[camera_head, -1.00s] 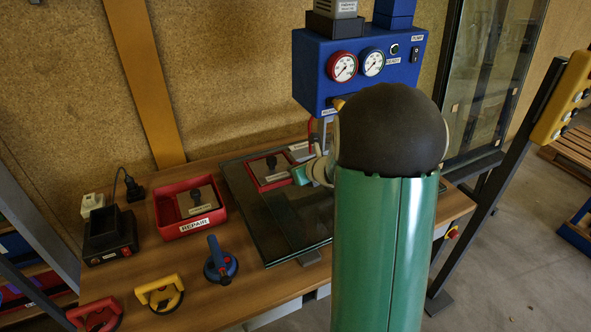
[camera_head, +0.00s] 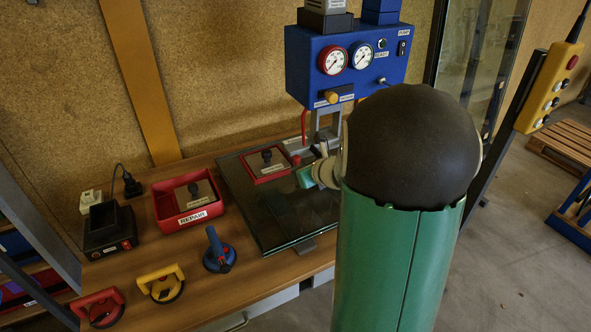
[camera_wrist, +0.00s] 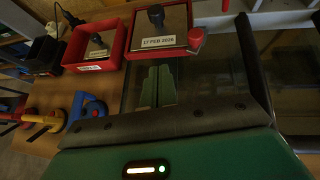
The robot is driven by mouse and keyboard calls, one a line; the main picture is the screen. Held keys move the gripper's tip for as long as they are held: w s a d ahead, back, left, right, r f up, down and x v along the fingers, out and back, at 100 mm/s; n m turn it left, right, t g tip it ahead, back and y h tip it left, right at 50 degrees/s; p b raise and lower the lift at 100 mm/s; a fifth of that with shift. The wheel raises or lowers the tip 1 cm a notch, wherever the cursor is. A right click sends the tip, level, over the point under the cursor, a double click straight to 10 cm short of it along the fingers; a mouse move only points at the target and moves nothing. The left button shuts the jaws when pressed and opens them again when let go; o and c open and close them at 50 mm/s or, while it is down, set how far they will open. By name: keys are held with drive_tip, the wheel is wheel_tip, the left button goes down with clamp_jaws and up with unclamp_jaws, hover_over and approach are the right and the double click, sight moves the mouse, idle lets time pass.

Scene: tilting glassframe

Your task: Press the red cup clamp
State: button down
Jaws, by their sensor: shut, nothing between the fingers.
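A red suction cup clamp with a looped handle (camera_head: 98,308) lies at the front left of the wooden table. A small red knob (camera_head: 296,159) stands on the glass beside a red-framed panel (camera_head: 267,163). The knob also shows in the wrist view (camera_wrist: 196,41), at the right of the frame with the date label. My gripper (camera_head: 306,178) is over the glass, just in front of the knob in the picture. Its green fingers (camera_wrist: 158,86) are together and empty in the wrist view. I cannot tell whether they touch the glass; my arm hides part of it.
A yellow cup clamp (camera_head: 161,284) and a blue one (camera_head: 219,252) stand on the table. A red REPAIR tray (camera_head: 188,217) and a black device (camera_head: 108,235) are behind them. The blue gauge box (camera_head: 350,62) rises behind the glass (camera_head: 270,210). A yellow control pendant (camera_head: 549,88) is at right.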

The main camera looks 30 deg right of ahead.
drive_tip(key=shift+s+a+r, duration=0.25)
drive_tip(key=shift+s+r, duration=0.15)
drive_tip(key=shift+s, duration=0.2)
drive_tip(key=shift+s+a+r, duration=0.2)
drive_tip(key=shift+s+r, duration=0.25)
drive_tip(key=shift+s, duration=0.2)
drive_tip(key=shift+s+a+r, duration=0.25)
drive_tip(key=shift+s+r, duration=0.15)
drive_tip(key=shift+s, duration=0.2)
drive_tip(key=shift+s, duration=0.15)
drive_tip(key=shift+d, duration=0.1)
